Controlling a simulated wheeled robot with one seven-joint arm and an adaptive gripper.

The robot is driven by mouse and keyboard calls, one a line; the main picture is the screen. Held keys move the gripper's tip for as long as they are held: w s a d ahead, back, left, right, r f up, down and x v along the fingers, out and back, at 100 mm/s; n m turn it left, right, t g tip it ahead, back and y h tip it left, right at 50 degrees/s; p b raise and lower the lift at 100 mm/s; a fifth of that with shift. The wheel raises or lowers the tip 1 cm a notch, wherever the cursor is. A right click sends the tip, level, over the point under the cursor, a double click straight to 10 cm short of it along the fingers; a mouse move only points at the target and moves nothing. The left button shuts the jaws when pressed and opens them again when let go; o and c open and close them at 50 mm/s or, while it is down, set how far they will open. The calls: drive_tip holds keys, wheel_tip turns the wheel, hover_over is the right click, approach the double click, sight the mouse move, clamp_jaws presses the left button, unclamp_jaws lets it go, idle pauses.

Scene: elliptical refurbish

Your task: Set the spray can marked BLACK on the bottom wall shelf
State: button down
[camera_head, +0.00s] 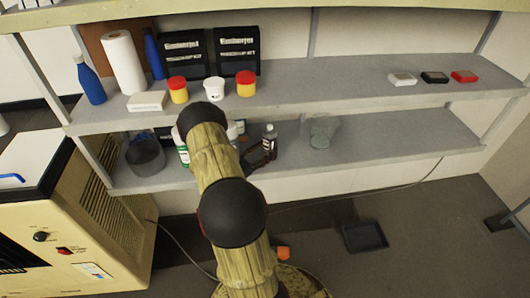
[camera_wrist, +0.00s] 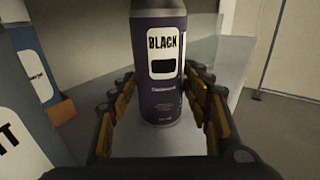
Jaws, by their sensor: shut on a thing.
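The spray can (camera_wrist: 163,95) marked BLACK is dark purple with a white label and stands upright between the fingers of my gripper (camera_wrist: 160,92) in the wrist view. My gripper is shut on it. In the head view the can (camera_head: 270,136) is at the bottom wall shelf (camera_head: 400,136), right of my arm, with my dark gripper (camera_head: 258,156) at its lower left. A grey surface shows beneath the can in the wrist view; I cannot tell whether its base touches it. My arm hides part of the shelf.
On the bottom shelf, a dark round container (camera_head: 145,158) and a green-and-white can (camera_head: 183,152) stand to the left. A clear jar (camera_head: 321,131) stands right of the spray can, with free shelf beyond it. The upper shelf (camera_head: 335,82) overhangs.

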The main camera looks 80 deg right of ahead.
drive_tip(key=shift+r, duration=0.1)
drive_tip(key=c, duration=0.9)
unclamp_jaws()
drive_tip(key=shift+w+a, duration=0.15)
drive_tip(key=shift+a, duration=0.05)
drive_tip(key=p+v, duration=0.2)
drive_tip(key=v, duration=0.9)
drive_tip(key=shift+w+a, duration=0.15)
drive_tip(key=shift+a, duration=0.15)
